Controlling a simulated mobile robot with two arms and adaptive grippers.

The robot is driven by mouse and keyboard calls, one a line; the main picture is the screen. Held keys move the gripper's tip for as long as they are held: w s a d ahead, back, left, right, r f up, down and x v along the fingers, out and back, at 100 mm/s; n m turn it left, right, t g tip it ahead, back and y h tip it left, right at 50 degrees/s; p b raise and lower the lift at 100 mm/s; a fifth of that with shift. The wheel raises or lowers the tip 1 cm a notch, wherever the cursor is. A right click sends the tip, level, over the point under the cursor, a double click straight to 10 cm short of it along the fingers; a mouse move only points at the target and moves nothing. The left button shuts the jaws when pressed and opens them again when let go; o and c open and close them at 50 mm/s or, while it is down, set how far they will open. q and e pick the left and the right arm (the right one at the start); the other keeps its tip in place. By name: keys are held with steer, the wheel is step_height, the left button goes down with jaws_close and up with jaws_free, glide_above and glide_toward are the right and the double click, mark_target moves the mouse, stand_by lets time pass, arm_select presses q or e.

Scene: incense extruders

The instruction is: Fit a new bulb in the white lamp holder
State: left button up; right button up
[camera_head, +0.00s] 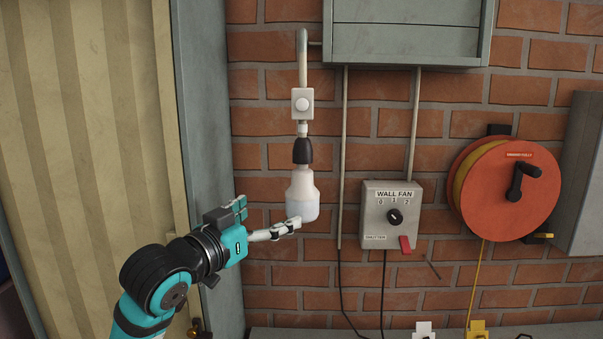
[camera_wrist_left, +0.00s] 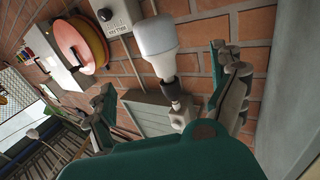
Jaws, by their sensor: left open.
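A white bulb (camera_head: 300,190) hangs upright below a dark lamp holder (camera_head: 303,151) on the brick wall, its neck meeting the holder's lower end. Whether it is fully seated I cannot tell. A white piece sits above the dark part, under a small white box. In the left wrist view the bulb (camera_wrist_left: 154,38) and holder (camera_wrist_left: 170,88) show between my spread fingers. My left gripper (camera_head: 268,213) is open, just left of the bulb's lower part. One fingertip overlaps the bulb's lower edge in the head view; contact is unclear. My right gripper is out of view.
The small white box (camera_head: 302,103) is on the conduit above the holder. To the right are a wall fan switch box (camera_head: 393,232) and an orange cable reel (camera_head: 507,190). A grey cabinet (camera_head: 405,45) is above. A grey post (camera_head: 208,130) stands left.

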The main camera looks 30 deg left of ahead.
mark_target(293, 200)
arm_select(q)
steer(key=w+p, duration=0.1)
steer(key=w, duration=0.2)
steer(key=w+p, duration=0.2)
steer(key=w, duration=0.2)
steer(key=w+p, duration=0.1)
steer(key=w, duration=0.3)
steer(key=shift+w+a+p, duration=0.2)
steer(key=shift+a+p, duration=0.05)
steer(key=shift+p, duration=0.05)
steer(key=shift+w+f, duration=0.15)
steer(key=shift+w, duration=0.65)
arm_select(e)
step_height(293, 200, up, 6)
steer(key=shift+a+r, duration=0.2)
arm_select(q)
steer(key=c, duration=1.3)
steer(key=shift+n+y+p, duration=0.5)
steer(key=shift+y+p, duration=0.15)
steer(key=shift+y, duration=0.15)
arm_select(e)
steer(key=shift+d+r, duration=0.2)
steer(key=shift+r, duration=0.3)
arm_select(q)
steer(key=shift+n+y+p, duration=0.3)
steer(key=shift+y, duration=0.2)
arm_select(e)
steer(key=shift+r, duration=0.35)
